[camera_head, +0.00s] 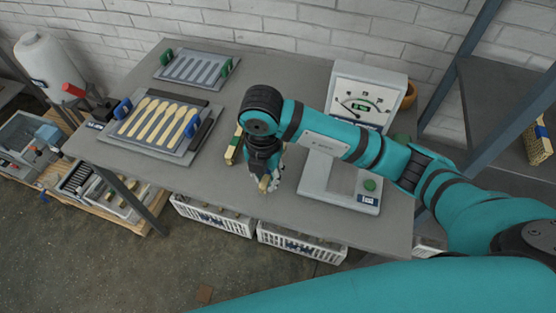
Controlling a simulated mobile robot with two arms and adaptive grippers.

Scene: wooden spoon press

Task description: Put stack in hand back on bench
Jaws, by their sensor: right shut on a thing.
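My right gripper (267,182) points down over the middle of the grey bench (210,199). It is shut on a small stack of wooden spoons (263,185), mostly hidden by the fingers. I cannot tell whether the stack touches the bench. Another wooden stack (233,149) with a dark band is on the bench just left of the gripper. My left gripper is not in view.
A press plate with several spoons (150,124) lies at the left, an empty slotted plate (192,69) behind it. White crates (300,242) are below the front edge. The bench front is clear.

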